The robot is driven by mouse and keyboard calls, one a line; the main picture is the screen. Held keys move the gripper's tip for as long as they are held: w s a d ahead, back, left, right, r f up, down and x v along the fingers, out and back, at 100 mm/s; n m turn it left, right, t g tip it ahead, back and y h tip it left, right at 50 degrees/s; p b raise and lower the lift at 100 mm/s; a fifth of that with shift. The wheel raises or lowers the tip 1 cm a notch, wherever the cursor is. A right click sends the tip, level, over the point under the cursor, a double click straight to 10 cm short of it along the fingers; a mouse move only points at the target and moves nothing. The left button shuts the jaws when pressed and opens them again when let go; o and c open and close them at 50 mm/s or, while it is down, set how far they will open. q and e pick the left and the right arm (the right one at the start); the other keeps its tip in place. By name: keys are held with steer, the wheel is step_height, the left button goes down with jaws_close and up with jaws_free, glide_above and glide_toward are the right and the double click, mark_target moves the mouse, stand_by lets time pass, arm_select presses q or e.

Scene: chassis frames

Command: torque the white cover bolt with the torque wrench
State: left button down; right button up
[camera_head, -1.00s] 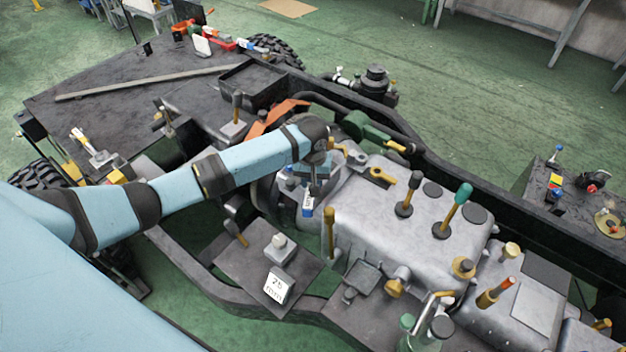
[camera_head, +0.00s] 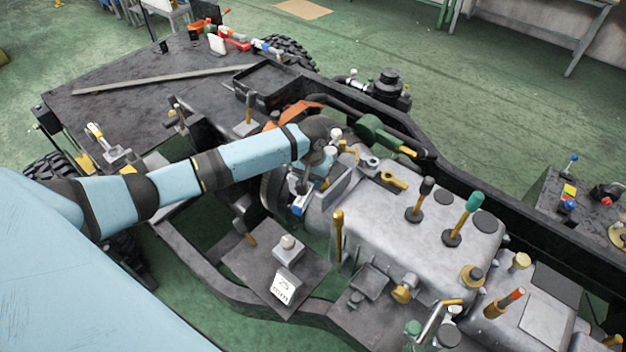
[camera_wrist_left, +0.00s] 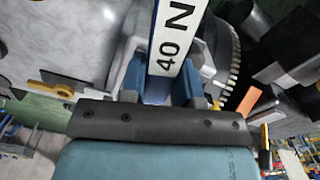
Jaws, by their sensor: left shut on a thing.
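My left gripper (camera_head: 305,186) hangs over the near left end of the grey engine housing (camera_head: 440,215). It is shut on the torque wrench (camera_wrist_left: 176,40), a blue bar with a white label reading "40 N". In the head view a blue and white piece of the wrench (camera_head: 299,206) shows below the fingers; its working end is hidden. A small white knob (camera_head: 335,133) stands just beyond my wrist. Another white knob (camera_head: 288,242) stands on a grey block near the "25 mm" card. I cannot tell which is the cover bolt. My right gripper is out of view.
Yellow, black and green-topped levers (camera_head: 467,214) rise from the housing to the right. A brass post (camera_head: 338,232) stands close right of the gripper. A dark flat deck (camera_head: 150,100) with a long bar lies at the back left. The chassis rail (camera_head: 225,285) runs in front.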

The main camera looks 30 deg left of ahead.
arm_select(q)
steer(key=shift+r, duration=0.1)
steer(key=shift+w+a+r+m, duration=0.1)
steer(key=shift+w+a+m, duration=0.05)
steer(key=shift+a+m, duration=1.15)
steer(key=shift+s+a, duration=0.2)
steer(key=shift+a, duration=0.45)
steer(key=shift+d, duration=0.15)
steer(key=shift+w+a+m, duration=0.1)
steer(key=shift+a+m, duration=0.3)
steer(key=shift+d, duration=0.2)
steer(key=shift+d+n, duration=1.2)
steer(key=shift+d, duration=0.2)
